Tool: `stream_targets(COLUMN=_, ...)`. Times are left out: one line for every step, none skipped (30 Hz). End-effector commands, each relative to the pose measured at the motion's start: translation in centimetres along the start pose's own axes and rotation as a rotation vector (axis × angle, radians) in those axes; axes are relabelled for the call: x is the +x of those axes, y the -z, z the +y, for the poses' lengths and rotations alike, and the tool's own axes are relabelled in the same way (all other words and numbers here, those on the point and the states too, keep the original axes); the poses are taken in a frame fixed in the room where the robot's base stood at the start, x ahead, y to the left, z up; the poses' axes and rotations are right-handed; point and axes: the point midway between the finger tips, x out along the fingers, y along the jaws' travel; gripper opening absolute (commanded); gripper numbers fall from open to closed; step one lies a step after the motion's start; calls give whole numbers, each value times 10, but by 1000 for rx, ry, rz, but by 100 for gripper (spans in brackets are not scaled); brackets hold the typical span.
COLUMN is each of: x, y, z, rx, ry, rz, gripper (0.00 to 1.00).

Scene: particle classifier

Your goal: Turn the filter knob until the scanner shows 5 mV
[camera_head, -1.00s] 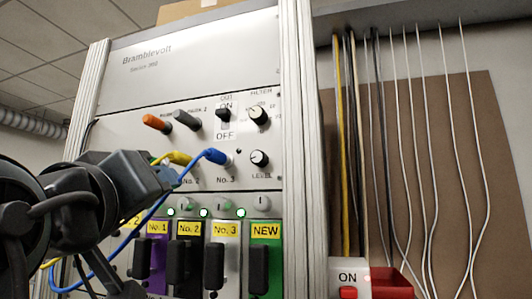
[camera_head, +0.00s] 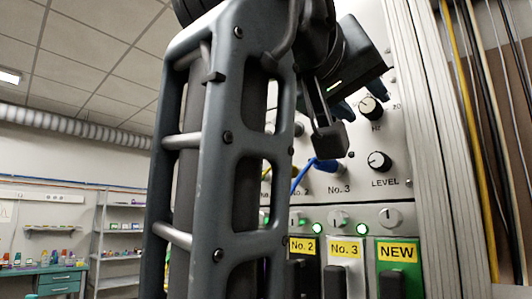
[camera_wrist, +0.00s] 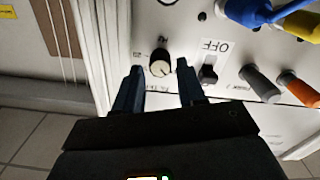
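The filter knob (camera_head: 372,108) is a black knob with a pale face on the white panel, with "Hz" and "20" printed near it. It also shows in the wrist view (camera_wrist: 160,65), upside down. My gripper (camera_wrist: 159,74) is open, with one dark blue finger on each side of the knob in that view. I cannot tell whether the fingers touch it. In the head view, the dark blue fingers reach the panel beside the knob. No readable mV value shows; a small lit display (camera_wrist: 147,177) at the wrist view's bottom edge is cut off.
The level knob (camera_head: 379,161) sits below the filter knob. An OFF-labelled switch (camera_wrist: 208,73), a grey plug (camera_wrist: 260,83) and an orange plug (camera_wrist: 298,91) lie beside the gripper. A blue cable (camera_head: 303,175) hangs close by. A NEW module (camera_head: 398,252) stands below.

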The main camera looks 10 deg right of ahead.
Motion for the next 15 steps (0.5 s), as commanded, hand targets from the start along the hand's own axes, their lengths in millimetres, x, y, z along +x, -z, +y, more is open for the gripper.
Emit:
stream_targets(x=7, y=2, z=1, rx=-1, ry=-2, rz=-1, gripper=40)
stream_targets(x=11, y=2, z=1, rx=-1, ry=-3, rz=-1, gripper=40)
stream_targets(x=15, y=2, z=1, rx=-1, ry=-2, rz=0, gripper=40)
stream_targets(x=17, y=1, z=0, rx=-1, ry=-1, rz=0, gripper=40)
stream_targets(x=19, y=1, z=0, rx=-1, ry=-1, rz=0, gripper=40)
stream_targets(x=22, y=1, z=0, rx=-1, ry=-1, rz=0, gripper=40)
stream_targets(x=23, y=1, z=0, rx=-1, ry=-1, rz=0, gripper=40)
stream_targets(x=24, y=0, z=0, rx=-1, ry=0, rz=0, gripper=40)
stream_targets(x=25, y=0, z=0, rx=-1, ry=0, rz=0, gripper=40)
stream_targets(x=25, y=0, z=0, rx=-1, ry=0, rz=1, gripper=40)
stream_targets(x=25, y=0, z=0, rx=-1, ry=0, rz=1, gripper=40)
stream_targets(x=25, y=0, z=0, rx=-1, ry=0, rz=1, gripper=40)
stream_targets(x=25, y=0, z=0, rx=-1, ry=0, rz=1, gripper=40)
stream_targets(x=25, y=0, z=0, rx=-1, ry=0, rz=1, gripper=40)
stream_targets(x=25, y=0, z=0, rx=-1, ry=0, rz=1, gripper=40)
